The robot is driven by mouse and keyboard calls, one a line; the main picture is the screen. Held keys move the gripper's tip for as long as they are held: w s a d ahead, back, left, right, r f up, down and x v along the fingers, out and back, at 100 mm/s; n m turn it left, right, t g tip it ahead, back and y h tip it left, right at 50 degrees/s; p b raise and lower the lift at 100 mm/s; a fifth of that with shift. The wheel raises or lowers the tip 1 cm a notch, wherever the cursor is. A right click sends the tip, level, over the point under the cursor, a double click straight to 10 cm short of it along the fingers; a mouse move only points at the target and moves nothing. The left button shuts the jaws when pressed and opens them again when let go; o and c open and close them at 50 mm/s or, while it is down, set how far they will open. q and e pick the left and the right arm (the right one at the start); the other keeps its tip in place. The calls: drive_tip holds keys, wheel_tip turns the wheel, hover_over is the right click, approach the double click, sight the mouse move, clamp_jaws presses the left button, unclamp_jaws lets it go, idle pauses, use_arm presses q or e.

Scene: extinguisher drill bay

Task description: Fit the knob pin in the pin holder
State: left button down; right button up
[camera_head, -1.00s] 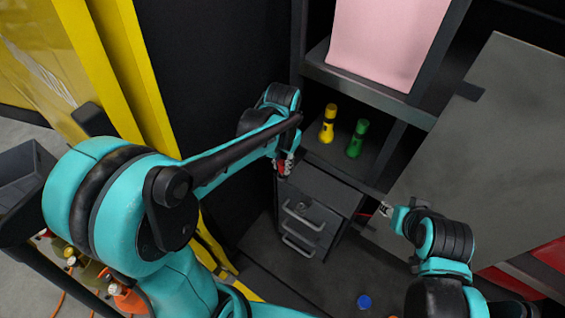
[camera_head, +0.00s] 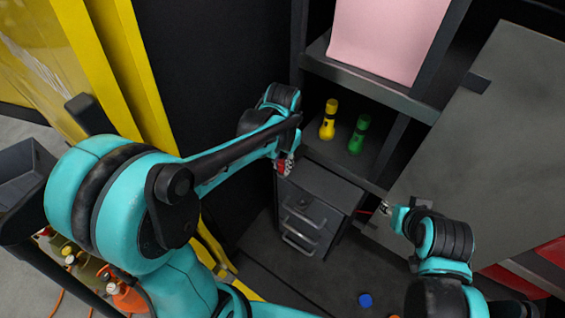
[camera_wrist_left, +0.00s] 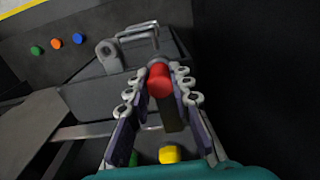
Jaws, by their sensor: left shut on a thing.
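The knob pin (camera_wrist_left: 160,82) has a red round head and a dark shaft in the left wrist view. My left gripper (camera_wrist_left: 161,74) is shut on it, with a finger on each side. In the head view the left gripper (camera_head: 286,163) is over the back left edge of a small grey drawer cabinet (camera_head: 332,186), with the red knob (camera_head: 284,168) showing at its tip. A grey piece with a round hole (camera_wrist_left: 107,50), apparently the pin holder, is on the cabinet in the left wrist view, apart from the pin. My right gripper (camera_head: 386,208) is right of the cabinet, too small to judge.
A yellow flashlight (camera_head: 328,120) and a green flashlight (camera_head: 358,135) stand on the shelf behind the cabinet. A large grey panel (camera_head: 490,130) is at right. A blue disc (camera_head: 365,300) lies on the dark surface in front. A dark wall (camera_head: 215,70) is at left.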

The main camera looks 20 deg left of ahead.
use_arm(q)
drive_tip(key=shift+f, duration=0.2)
drive_tip(key=c, duration=1.3)
unclamp_jaws()
drive_tip(key=shift+r, duration=0.1)
wheel_tip(320, 180, up, 12)
drive_tip(key=s+a+f+n+t+b, duration=0.1)
drive_tip(key=s+f+t+b, duration=0.1)
drive_tip(key=f+b, duration=0.7)
drive_tip(key=s+a+f+n+t+b, duration=0.1)
drive_tip(key=s+a+f+t+b, duration=0.1)
drive_tip(key=s+f+b, duration=0.3)
drive_tip(key=s+a+f+n+t+b, duration=0.1)
drive_tip(key=s+f+n+t+b, duration=0.1)
drive_tip(key=f+b, duration=1.1)
drive_tip(key=shift+s+a+f+t, duration=0.1)
drive_tip(key=shift+s+f+t, duration=0.1)
drive_tip(key=shift+f, duration=0.55)
drive_tip(key=shift+s+a+f+t, duration=0.15)
drive_tip(key=shift+s+f+t, duration=0.1)
drive_tip(key=shift+f, duration=0.55)
drive_tip(key=shift+s+a+f+t, duration=0.1)
drive_tip(key=shift+s+f+t, duration=0.1)
drive_tip(key=shift+f, duration=0.55)
